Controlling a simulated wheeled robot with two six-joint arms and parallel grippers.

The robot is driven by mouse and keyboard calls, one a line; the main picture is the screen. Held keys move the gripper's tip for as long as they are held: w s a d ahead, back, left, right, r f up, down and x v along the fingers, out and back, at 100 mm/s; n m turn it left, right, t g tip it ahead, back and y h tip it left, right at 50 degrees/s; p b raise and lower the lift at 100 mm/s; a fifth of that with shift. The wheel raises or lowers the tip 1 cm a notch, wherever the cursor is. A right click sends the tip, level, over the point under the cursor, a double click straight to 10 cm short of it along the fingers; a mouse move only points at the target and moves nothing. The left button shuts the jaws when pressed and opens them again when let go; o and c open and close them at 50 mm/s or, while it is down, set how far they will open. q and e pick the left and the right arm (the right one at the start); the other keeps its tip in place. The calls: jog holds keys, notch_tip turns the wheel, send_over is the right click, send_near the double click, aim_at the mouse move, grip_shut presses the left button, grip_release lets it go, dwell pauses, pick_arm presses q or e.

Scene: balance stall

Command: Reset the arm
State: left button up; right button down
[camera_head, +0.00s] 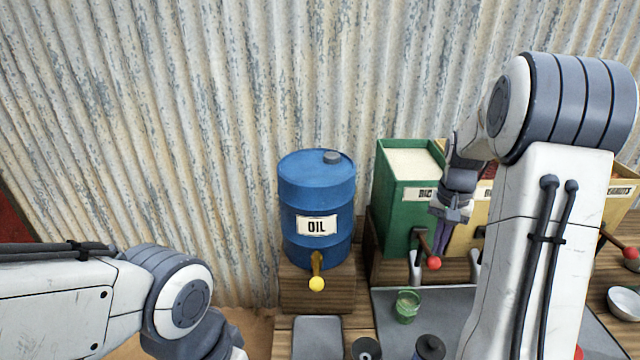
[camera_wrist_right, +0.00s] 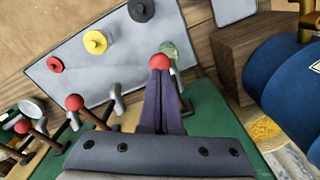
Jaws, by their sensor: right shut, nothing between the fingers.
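My right arm comes down on the right in the head view. Its gripper (camera_head: 439,243) points down in front of the green dispenser (camera_head: 396,212), just above the red ball of its lever (camera_head: 434,263). In the right wrist view the purple fingers (camera_wrist_right: 160,85) are shut together with nothing between them. The red ball (camera_wrist_right: 161,62) shows right at their tips; I cannot tell whether they touch. My left arm reaches in at the lower left in the head view, and its gripper is out of the picture.
A blue oil barrel (camera_head: 302,187) with a yellow-knobbed tap stands on a wooden block (camera_head: 302,297). Yellow dispensers (camera_head: 479,222) adjoin the green one. A white bowl (camera_head: 627,303) is far right. Corrugated metal closes the back.

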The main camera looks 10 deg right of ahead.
jog(key=s+a+n+b, duration=0.3)
jog(key=a+n, duration=0.4)
jog(key=a, duration=1.4)
jog(key=s+a+f+n+b, duration=0.1)
jog(key=s+a+n, duration=0.3)
jog(key=s, duration=0.5)
jog(key=s+a+f+n+y+b, duration=0.1)
jog(key=s+a+f+n+b, duration=0.1)
jog(key=s+a+n, duration=0.3)
jog(key=s+a, duration=0.4)
jog(key=shift+s+f, duration=0.15)
jog(key=shift+f, duration=0.1)
